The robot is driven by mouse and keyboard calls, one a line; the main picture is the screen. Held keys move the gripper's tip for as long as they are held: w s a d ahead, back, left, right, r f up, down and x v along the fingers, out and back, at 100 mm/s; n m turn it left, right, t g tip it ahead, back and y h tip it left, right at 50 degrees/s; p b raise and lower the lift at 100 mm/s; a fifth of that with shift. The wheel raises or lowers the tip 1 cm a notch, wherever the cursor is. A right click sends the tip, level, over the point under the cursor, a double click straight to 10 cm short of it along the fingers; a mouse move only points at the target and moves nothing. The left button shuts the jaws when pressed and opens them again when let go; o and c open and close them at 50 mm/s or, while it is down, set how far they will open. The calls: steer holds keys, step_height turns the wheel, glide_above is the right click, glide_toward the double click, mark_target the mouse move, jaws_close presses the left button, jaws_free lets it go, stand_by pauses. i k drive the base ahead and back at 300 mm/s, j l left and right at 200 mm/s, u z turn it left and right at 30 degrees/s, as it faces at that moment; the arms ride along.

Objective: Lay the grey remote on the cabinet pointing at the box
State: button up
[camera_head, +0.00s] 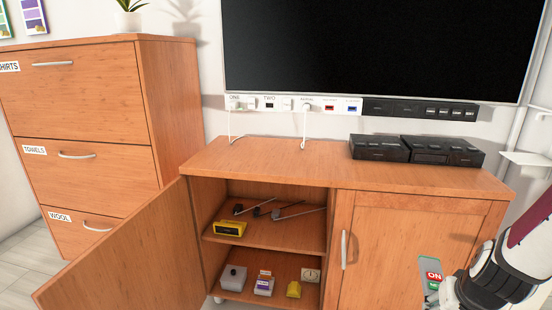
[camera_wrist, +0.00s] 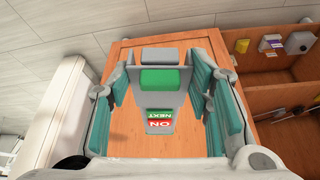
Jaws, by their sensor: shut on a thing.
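The grey remote (camera_wrist: 160,98) is between my gripper's (camera_wrist: 162,82) teal-padded fingers in the wrist view. It has a green patch and labels reading ON and NEXT. In the head view the remote (camera_head: 428,268) shows at the lower right, in front of the cabinet's closed right door, beside my gripper (camera_head: 448,288). My gripper is shut on it. The wooden cabinet (camera_head: 270,160) has a largely bare top. Two black boxes (camera_head: 378,148) (camera_head: 442,151) sit side by side on its right half. Which one is the task's box I cannot tell.
The cabinet's left door (camera_head: 135,255) stands wide open, showing shelves with a yellow device (camera_head: 230,228) and other small items. A drawer unit (camera_head: 90,120) stands at left. A large screen (camera_head: 380,45) and socket strip (camera_head: 300,104) are above. White cables hang to the cabinet top.

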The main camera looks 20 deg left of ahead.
mark_target(282, 164)
steer(key=j+u, duration=0.1)
steer(key=u, duration=0.3)
steer(key=i+j+u, duration=0.1)
steer(key=u, duration=0.25)
steer(key=i+j+u, duration=0.2)
steer(key=i, duration=0.15)
steer(key=i+z, duration=0.15)
steer(key=z, duration=0.15)
steer(key=i+z, duration=0.25)
steer(key=k+j, duration=0.05)
steer(key=k, duration=0.05)
